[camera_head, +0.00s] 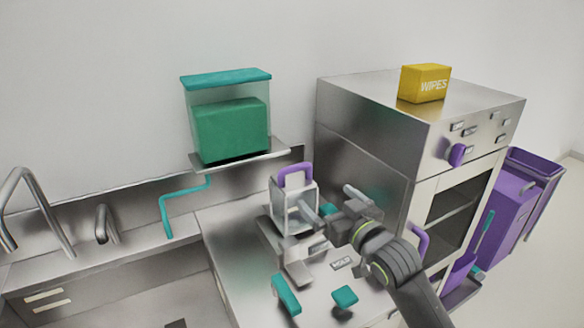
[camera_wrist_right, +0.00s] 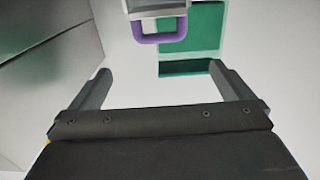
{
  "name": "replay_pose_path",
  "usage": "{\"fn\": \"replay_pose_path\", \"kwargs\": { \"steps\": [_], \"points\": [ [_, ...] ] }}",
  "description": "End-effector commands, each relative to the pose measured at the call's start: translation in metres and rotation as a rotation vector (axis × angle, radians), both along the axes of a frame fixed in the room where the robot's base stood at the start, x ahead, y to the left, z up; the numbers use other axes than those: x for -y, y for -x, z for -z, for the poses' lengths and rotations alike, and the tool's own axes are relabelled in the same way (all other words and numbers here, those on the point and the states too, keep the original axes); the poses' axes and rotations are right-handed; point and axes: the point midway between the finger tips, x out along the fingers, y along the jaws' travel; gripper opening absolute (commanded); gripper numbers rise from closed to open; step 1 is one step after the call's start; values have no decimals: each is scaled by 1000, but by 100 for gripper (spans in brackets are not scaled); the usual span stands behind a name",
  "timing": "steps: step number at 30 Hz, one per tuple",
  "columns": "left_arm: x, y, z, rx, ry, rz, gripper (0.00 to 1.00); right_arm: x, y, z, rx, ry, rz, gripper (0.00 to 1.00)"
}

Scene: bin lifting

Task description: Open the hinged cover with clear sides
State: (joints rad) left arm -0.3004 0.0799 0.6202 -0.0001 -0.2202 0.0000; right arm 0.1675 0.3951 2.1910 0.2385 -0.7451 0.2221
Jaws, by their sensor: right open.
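The cover with clear sides (camera_head: 292,215) stands upright on a grey metal base on the counter, with a purple loop handle (camera_head: 296,168) on top. In the right wrist view the purple handle (camera_wrist_right: 160,39) shows at the top, beyond and between my fingertips, with part of the cover's pale frame (camera_wrist_right: 158,6) above it. My right gripper (camera_head: 335,204) is just to the right of the cover in the head view. Its fingers are spread, with nothing between them. Whether a finger touches the cover cannot be told. My left gripper is out of view.
A metal cabinet (camera_head: 365,140) with a yellow wipes box (camera_head: 424,84) on top stands close right of my gripper. A shelf (camera_head: 240,157) with a teal-lidded clear bin (camera_head: 226,78) is behind left. Teal items (camera_head: 286,294) lie on the front counter. A sink is left.

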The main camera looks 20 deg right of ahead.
Motion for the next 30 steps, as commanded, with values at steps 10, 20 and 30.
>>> {"fn": "replay_pose_path", "kwargs": {
  "steps": [10, 20, 30],
  "points": [
    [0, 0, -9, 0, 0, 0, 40, -6, -41, -3, 4, -3, 0, 100],
    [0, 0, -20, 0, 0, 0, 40, -14, -95, -3, 2, -2, -1, 100],
    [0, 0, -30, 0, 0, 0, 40, -22, -144, -3, 2, -1, -1, 100]
  ]
}}
